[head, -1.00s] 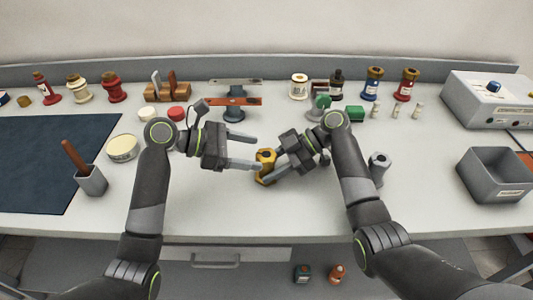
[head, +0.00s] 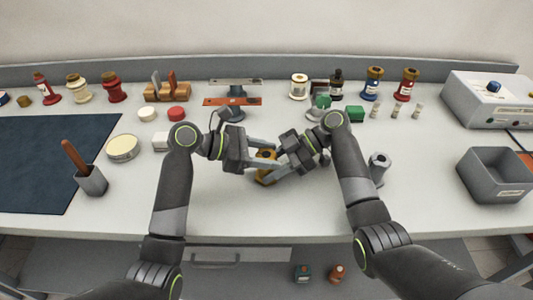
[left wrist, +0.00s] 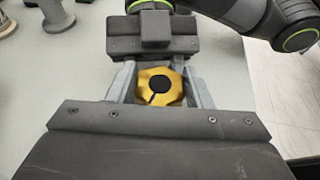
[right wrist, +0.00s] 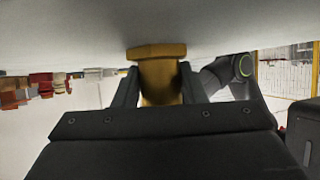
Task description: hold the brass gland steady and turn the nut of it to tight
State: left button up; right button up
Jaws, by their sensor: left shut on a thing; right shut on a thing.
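The brass gland (head: 265,176) stands on the bench in front of me, between my two grippers. In the left wrist view its brass nut (left wrist: 160,87) shows from above, with a dark round centre and a dark line running from it. My left gripper (left wrist: 160,88) is shut on the nut, one finger on each side. My right gripper (right wrist: 160,88) is shut on the gland body (right wrist: 160,85), lower down, in the right wrist view. In the head view the fingers of both grippers hide much of the gland.
A grey post-like part (head: 379,168) stands right of my right gripper. A grey open bin (head: 497,174) is farther right. A tin (head: 122,148) and a brush holder (head: 91,180) stand left. The bench front is clear.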

pick_arm(q)
jog(key=shift+s+m+g, duration=0.1)
jog(key=shift+m+g, duration=1.5)
jog(key=shift+g, duration=0.3)
jog(key=shift+c, duration=0.4)
jog(key=shift+f, duration=0.1)
jog(key=o, duration=1)
